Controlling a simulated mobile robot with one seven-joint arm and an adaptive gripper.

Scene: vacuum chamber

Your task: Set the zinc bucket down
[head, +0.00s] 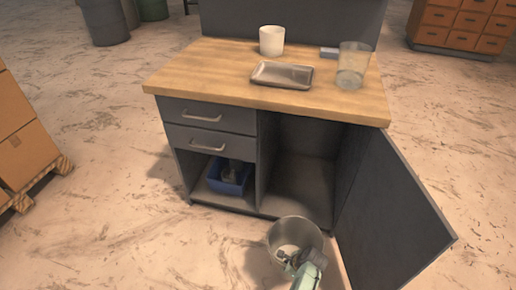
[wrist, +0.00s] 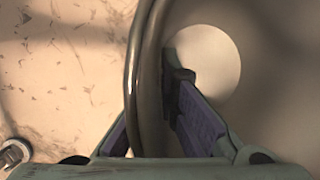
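The zinc bucket (head: 276,237) is upright in front of the open cabinet bay, low near the floor. I cannot tell whether its base touches the floor. My gripper (head: 291,259) is at the bucket's near rim. In the wrist view the bucket (wrist: 147,60) fills the middle and right, its curved rim running between the fingers. My gripper (wrist: 160,95) has one finger inside the bucket and the other outside, pinching the wall. The outer fingertip is hidden behind the wall.
The workbench (head: 180,75) holds a white cup (head: 271,41), a metal tray (head: 282,75) and a clear beaker (head: 352,66). Its open door (head: 390,215) stands right of the bucket. A blue bin (head: 228,182) sits in the left bay. Floor left of the bucket is clear.

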